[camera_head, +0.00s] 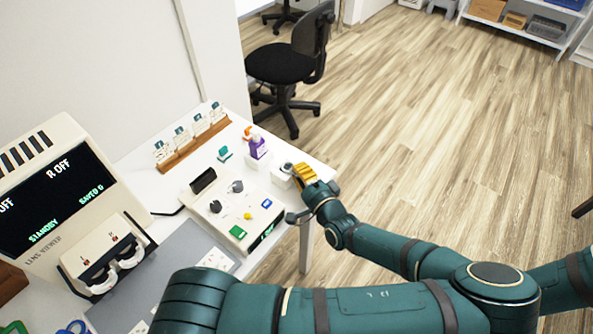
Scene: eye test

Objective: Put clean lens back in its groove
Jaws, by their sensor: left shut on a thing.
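My left gripper (300,175), with yellow fingers, is at the right end of the white table, over a small white block (281,178). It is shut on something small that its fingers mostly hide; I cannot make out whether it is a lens. A small grey round piece (287,168) shows beside the fingertips. A wooden rack (180,165) with several upright white pieces with dark teal marks stands at the back of the table, left of the gripper and apart from it. Its grooves are too small to make out. My right gripper is not in view.
A white console (222,222) with coloured buttons lies in front of the rack. A purple bottle (257,147) with an orange top and a small green piece (224,154) stand behind. A tester with a dark screen (55,195) is at left. A chair (290,65) stands beyond the table.

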